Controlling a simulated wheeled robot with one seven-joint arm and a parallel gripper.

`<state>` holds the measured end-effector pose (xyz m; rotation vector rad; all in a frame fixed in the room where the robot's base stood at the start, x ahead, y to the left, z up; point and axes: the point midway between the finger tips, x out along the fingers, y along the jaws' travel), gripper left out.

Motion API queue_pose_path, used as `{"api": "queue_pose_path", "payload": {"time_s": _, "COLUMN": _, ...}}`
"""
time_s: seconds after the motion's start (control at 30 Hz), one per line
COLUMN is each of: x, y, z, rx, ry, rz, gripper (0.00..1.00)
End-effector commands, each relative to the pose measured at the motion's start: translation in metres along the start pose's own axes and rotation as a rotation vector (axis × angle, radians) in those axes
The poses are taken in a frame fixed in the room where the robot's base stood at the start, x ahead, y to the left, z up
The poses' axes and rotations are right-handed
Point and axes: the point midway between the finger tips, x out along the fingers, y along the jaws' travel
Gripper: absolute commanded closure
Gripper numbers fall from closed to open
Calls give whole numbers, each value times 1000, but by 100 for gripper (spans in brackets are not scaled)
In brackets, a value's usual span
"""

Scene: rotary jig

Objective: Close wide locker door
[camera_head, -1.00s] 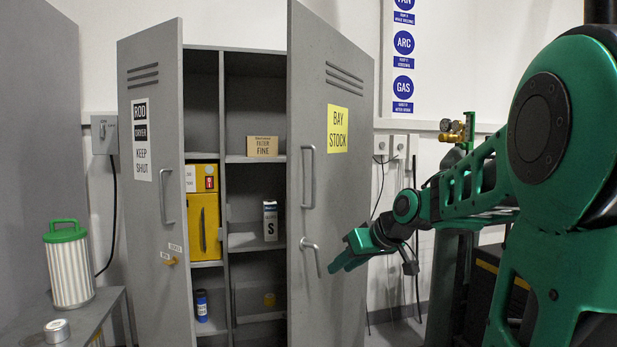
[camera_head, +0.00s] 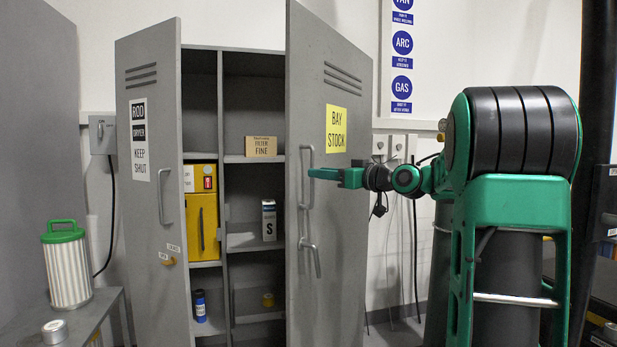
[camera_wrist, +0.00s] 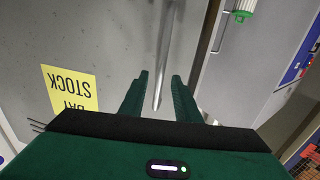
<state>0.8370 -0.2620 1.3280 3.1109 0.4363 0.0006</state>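The locker's wide grey door (camera_head: 330,250), with a yellow BAY STOCK label (camera_head: 336,129), stands open on the right. It has an upright bar handle (camera_head: 302,178) and a lower lever handle (camera_head: 311,258). In the head view my gripper (camera_head: 312,173) is level with the bar handle, its tips close to it. In the wrist view my gripper (camera_wrist: 160,78) is open, and the bar handle (camera_wrist: 166,50) runs down between its two fingers. I cannot tell whether a finger touches it. The label also shows there, upside down (camera_wrist: 70,90).
The narrow door (camera_head: 150,220) on the left also stands open. Shelves between hold a yellow case (camera_head: 203,225), a FILTER FINE box (camera_head: 261,146) and a white carton (camera_head: 269,220). A bench (camera_head: 95,318) with a green-lidded canister (camera_head: 69,270) stands at left.

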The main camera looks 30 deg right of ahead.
Motion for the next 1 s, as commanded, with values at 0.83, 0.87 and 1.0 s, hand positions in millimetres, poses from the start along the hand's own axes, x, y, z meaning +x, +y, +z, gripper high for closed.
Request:
{"api": "queue_pose_path", "payload": {"time_s": 0.83, "x": 44, "y": 0, "z": 1, "rx": 1, "ry": -1, "rz": 1, "gripper": 100}}
{"api": "queue_pose_path", "payload": {"time_s": 0.87, "x": 44, "y": 0, "z": 1, "rx": 1, "ry": -1, "rz": 1, "gripper": 100}}
{"api": "queue_pose_path", "payload": {"time_s": 1.0, "x": 44, "y": -2, "z": 0, "rx": 0, "ry": -1, "rz": 1, "gripper": 100}}
